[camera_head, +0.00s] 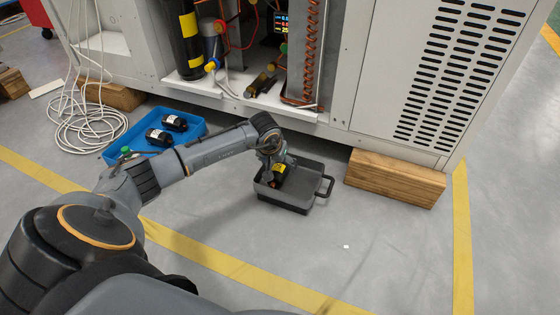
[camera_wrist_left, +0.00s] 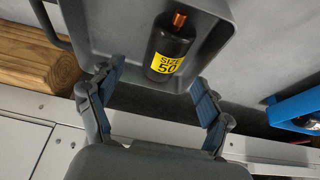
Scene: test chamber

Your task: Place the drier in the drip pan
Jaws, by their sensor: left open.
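A black drier with a yellow "SIZE 50" label (camera_wrist_left: 172,47) and a copper end lies in the dark grey drip pan (camera_wrist_left: 110,25). In the head view the drier (camera_head: 280,170) shows in the pan (camera_head: 292,203), partly hidden by my left gripper (camera_head: 271,168). In the left wrist view my left gripper (camera_wrist_left: 155,78) is open, its fingers apart and clear of the drier. My right gripper is in neither view.
A blue tray (camera_head: 160,120) with two black driers (camera_head: 158,137) stands left of the pan. A wooden block (camera_head: 395,178) supports the open white cabinet (camera_head: 390,70) behind. White cable (camera_head: 88,122) lies coiled at left. Floor in front of the pan is mostly clear.

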